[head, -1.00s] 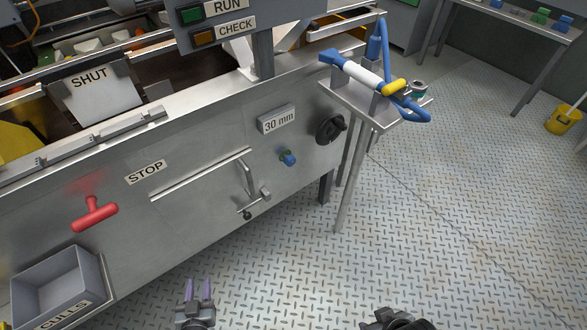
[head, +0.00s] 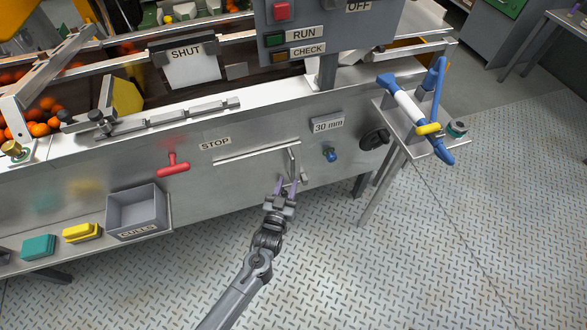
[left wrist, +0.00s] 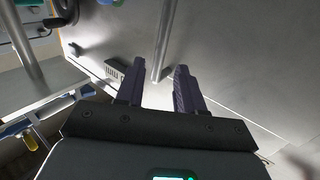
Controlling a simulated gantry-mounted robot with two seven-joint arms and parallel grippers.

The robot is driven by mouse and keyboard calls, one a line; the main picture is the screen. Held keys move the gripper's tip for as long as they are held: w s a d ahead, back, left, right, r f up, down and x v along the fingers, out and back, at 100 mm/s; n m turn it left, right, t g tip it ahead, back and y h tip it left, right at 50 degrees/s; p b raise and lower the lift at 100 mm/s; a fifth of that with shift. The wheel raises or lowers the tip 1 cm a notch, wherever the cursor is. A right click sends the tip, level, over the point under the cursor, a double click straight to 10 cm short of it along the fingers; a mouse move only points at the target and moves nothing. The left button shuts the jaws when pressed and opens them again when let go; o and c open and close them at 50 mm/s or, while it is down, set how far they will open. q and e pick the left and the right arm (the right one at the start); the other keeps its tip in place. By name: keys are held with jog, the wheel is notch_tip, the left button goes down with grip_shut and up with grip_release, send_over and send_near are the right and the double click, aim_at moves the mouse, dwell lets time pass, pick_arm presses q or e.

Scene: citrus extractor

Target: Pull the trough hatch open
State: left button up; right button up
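The trough hatch (head: 250,163) is a flat metal panel low on the machine's front, under a long thin rail, and it looks closed. Its upright bar handle (head: 292,160) is at the right end of the rail. My left gripper (head: 286,184) is open just at the handle's lower part, purple fingers pointing at the panel. In the left wrist view the handle bar (left wrist: 164,42) runs down between the open fingers (left wrist: 158,86); I cannot tell whether they touch it. The small fitting below the handle is partly hidden by the gripper. My right gripper is out of view.
A blue knob (head: 330,155) and a black knob (head: 374,139) are right of the hatch. A red T-handle (head: 173,165) and the grey CULLS bin (head: 136,225) are to the left. A side stand (head: 396,116) holds a blue-and-white tool. The floor in front is clear.

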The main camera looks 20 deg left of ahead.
aim_at(292, 169)
pick_arm(q)
jog(key=w, duration=0.2)
jog(key=w+b, duration=0.2)
jog(key=w, duration=0.1)
jog(key=shift+w+a+f, duration=0.1)
jog(key=shift+w+a, duration=0.25)
jog(key=shift+w+b, duration=0.35)
jog(key=shift+w, duration=0.5)
grip_shut()
